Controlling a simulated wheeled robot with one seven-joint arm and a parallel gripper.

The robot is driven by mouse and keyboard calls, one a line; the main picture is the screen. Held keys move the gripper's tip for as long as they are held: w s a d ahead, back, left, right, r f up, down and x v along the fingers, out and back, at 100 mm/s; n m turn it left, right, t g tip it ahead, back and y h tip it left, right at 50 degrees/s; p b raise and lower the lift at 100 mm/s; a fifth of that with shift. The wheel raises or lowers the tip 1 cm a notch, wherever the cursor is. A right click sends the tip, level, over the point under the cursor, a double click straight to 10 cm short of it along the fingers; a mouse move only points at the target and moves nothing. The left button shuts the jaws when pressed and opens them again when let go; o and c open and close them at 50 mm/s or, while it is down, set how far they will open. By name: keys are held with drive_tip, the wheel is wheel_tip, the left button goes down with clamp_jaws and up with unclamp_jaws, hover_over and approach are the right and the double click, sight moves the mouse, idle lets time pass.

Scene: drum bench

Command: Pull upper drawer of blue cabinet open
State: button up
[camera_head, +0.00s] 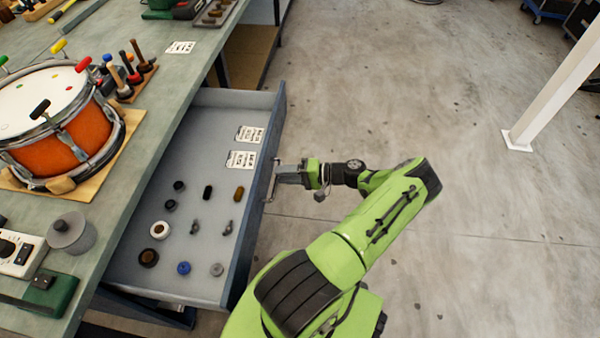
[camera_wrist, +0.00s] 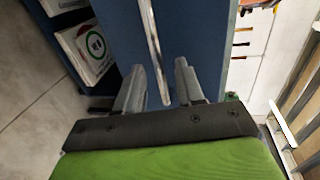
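The upper drawer (camera_head: 145,255) of the blue cabinet stands pulled well out from under the bench, its grey inside in view. Its blue front (camera_head: 240,262) faces right, with a metal bar handle (camera_head: 271,182) on it. My gripper (camera_head: 277,176) is at this handle. In the wrist view the handle (camera_wrist: 153,45) runs between the two fingers of my gripper (camera_wrist: 160,85). The fingers are apart, with a gap seen on each side of the bar. The blue drawer front (camera_wrist: 200,35) lies just beyond the fingertips.
Several small knobs and two white labels (camera_head: 242,160) lie in the drawer. On the bench (camera_head: 150,115) stand an orange drum (camera_head: 60,150), a tool rack (camera_head: 135,80) and a grey round pot (camera_head: 72,235). The floor to the right is clear up to a white post (camera_head: 560,80).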

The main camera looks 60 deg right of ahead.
drive_tip(key=v, duration=1.5)
drive_tip(key=shift+a+f, duration=0.1)
